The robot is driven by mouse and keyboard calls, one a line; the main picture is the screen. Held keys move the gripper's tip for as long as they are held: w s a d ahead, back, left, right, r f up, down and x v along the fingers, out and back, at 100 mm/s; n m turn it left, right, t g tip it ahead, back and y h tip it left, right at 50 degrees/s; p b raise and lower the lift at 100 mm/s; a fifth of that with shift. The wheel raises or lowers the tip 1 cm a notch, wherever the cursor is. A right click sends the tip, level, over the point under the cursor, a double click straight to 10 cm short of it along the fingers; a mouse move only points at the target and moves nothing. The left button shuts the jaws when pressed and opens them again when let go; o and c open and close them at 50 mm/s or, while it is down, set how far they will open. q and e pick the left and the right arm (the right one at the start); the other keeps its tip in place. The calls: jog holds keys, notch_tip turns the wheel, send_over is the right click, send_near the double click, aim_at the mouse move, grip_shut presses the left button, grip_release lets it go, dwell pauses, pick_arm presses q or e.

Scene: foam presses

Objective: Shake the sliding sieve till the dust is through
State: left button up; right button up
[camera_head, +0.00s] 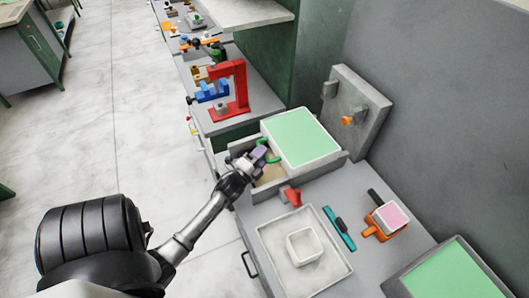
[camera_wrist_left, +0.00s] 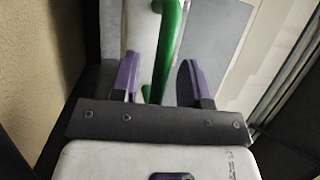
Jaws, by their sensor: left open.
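The sliding sieve (camera_head: 302,138), a white-framed tray with a pale green top, sits over a grey box (camera_head: 318,182) on the bench. A green handle (camera_head: 272,157) is at its near left side. My left gripper (camera_head: 259,152) is at this handle. In the left wrist view the green handle (camera_wrist_left: 162,50) runs between my two purple fingers (camera_wrist_left: 158,80), with gaps on both sides. The gripper is open. My right gripper is in neither view. Whether any dust lies on the sieve cannot be told.
A grey upright plate (camera_head: 360,110) with an orange knob stands behind the box. A shallow tray (camera_head: 268,238) holding a white square cup (camera_head: 304,246) is in front. A red piece (camera_head: 291,196), a teal bar (camera_head: 339,228) and an orange-handled pink block (camera_head: 392,216) lie near. A red press (camera_head: 240,90) stands beyond.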

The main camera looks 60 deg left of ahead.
pick_arm(q)
jog(key=v, duration=1.2)
jog(key=shift+s+d+f+b, duration=0.1)
jog(key=shift+s+b, duration=0.15)
jog(key=shift+b, duration=0.15)
